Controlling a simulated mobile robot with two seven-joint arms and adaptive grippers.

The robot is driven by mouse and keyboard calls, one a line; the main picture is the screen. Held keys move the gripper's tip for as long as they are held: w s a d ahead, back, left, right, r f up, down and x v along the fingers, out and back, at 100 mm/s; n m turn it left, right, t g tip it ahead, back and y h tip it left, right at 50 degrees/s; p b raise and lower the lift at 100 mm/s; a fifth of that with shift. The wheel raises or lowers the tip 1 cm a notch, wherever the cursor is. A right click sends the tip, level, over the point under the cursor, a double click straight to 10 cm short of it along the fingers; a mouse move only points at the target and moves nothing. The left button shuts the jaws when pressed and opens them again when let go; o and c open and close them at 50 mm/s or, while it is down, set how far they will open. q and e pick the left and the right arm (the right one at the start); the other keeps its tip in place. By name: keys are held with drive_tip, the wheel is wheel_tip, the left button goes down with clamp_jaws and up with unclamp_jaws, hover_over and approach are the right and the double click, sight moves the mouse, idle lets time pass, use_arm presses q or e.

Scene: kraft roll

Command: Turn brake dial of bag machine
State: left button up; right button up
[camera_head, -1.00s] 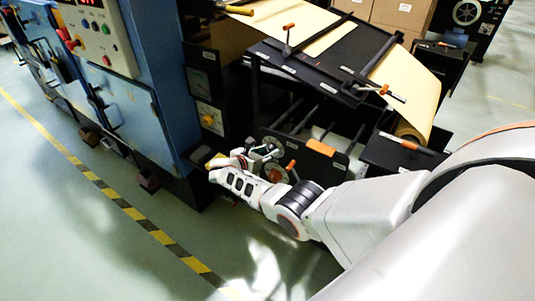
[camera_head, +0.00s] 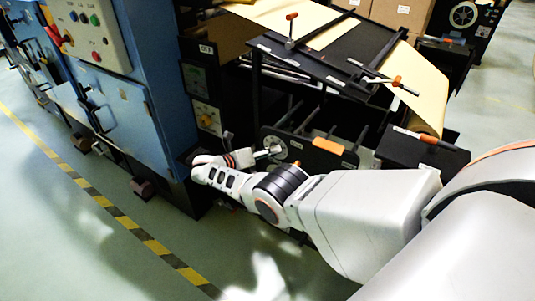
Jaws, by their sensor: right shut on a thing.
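The bag machine has a black side plate with a round grey dial (camera_head: 275,147) on it, low in the middle of the head view. I take this to be the brake dial. My right gripper (camera_head: 267,153) reaches in from the right along the white arm, with its fingertips at the dial's face. It is shut on the dial's small central part, though the contact is small and partly hidden by the fingers. My arm covers the area below the dial. My left gripper is not in view.
A blue cabinet (camera_head: 120,105) with a button panel (camera_head: 92,32) stands at the left. A brown paper web (camera_head: 415,85) runs over the black table (camera_head: 320,60). An orange handle (camera_head: 328,145) sits right of the dial. Open floor with a striped line (camera_head: 125,222) lies in front.

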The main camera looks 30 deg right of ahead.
drive_tip(key=shift+d+r, duration=0.1)
drive_tip(key=shift+d, duration=0.05)
idle(0.3)
drive_tip(key=o, duration=1.1)
drive_tip(key=v, duration=1.2)
drive_tip(key=shift+w, duration=0.1)
